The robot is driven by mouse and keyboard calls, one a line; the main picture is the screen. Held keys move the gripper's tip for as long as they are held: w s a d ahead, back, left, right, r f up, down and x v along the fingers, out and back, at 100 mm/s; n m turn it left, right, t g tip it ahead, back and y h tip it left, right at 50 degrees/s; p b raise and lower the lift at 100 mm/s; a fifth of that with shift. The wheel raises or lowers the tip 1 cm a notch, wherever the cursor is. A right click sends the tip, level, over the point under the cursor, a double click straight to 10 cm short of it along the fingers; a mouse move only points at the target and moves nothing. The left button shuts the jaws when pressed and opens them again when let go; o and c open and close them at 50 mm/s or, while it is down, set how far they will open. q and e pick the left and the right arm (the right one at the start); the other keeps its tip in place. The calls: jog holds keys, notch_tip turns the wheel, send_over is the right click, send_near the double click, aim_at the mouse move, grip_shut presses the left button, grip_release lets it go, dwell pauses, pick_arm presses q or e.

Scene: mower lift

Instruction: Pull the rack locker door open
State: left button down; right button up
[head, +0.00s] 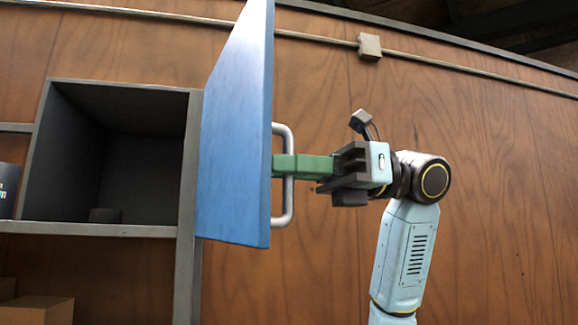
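The blue rack locker door (236,140) stands swung wide open, seen at a steep angle, at the right side of the open locker (130,150). A silver bar handle (288,210) is on the door's right-hand face. My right gripper (285,166) comes in from the right, with its green fingers at the handle's bar and close to the door face. The fingers look closed around the bar, which passes behind or between them. My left gripper is not in view.
A dark labelled container (8,190) stands at the left edge. Cardboard boxes (38,311) sit on the lower shelf. A conduit with a junction box (370,46) runs along the wooden wall behind.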

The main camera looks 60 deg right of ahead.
jog(key=v, duration=1.3)
jog(key=shift+s, duration=0.1)
